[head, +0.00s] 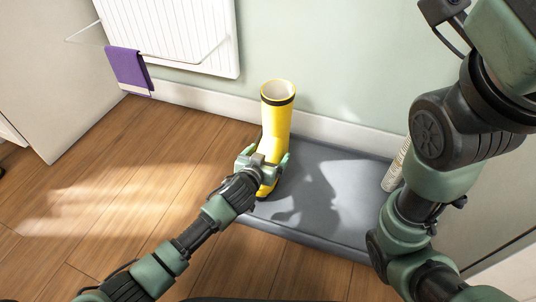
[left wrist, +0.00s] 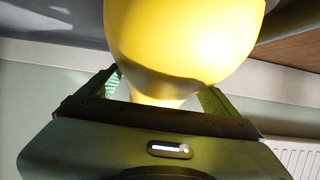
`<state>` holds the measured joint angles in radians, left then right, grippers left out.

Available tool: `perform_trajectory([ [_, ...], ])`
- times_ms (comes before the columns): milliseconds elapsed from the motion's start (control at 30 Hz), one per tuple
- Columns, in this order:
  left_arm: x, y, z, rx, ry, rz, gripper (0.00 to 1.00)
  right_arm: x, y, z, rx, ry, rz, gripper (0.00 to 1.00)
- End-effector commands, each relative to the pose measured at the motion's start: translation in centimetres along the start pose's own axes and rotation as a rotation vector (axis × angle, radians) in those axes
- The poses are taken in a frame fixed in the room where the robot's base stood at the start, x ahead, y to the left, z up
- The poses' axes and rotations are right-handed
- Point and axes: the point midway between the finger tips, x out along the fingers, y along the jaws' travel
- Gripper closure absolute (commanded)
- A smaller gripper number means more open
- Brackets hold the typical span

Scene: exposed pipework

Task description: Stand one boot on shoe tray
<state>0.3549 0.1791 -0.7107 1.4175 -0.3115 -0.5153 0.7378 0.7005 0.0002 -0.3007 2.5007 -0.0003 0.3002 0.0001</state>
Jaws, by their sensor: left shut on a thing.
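A yellow boot (head: 276,115) with a black band below its rim is upright, opening up, over the left end of the grey shoe tray (head: 330,190). My left gripper (head: 266,155) is shut on the boot's lower part, one finger on each side. In the left wrist view the yellow boot (left wrist: 185,40) fills the space between the green fingers (left wrist: 160,92). The gripper hides part of the foot, and I cannot tell whether the sole rests on the tray. My right arm crosses the right side of the head view; its gripper does not show.
A pale patterned object (head: 396,166) is at the tray's right end, partly behind my right arm. A white radiator (head: 175,30) with a purple towel (head: 128,68) hangs on the wall. The tray's middle is bare. Open wooden floor (head: 120,180) lies to the left.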

Motion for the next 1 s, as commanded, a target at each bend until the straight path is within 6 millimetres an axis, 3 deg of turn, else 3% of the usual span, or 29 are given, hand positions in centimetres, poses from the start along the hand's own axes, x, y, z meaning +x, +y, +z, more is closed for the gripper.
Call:
perform_trajectory([
  [533,0.21,0.03,0.27,-0.001,0.005,0.001,0.81,-0.26,-0.04,-0.07,0.000,0.000,0.000,0.64],
  [567,0.21,0.02,0.25,-0.001,0.005,0.001,0.06,-0.25,-0.04,-0.07,0.000,0.000,0.000,0.64],
  [600,0.20,0.01,0.22,-0.001,0.005,0.001,0.00,-0.21,-0.03,-0.05,0.000,-0.001,0.000,0.64],
  [1000,-0.08,-0.31,0.12,0.000,-0.002,0.000,0.00,0.46,0.12,0.29,-0.001,-0.003,0.000,0.64],
])
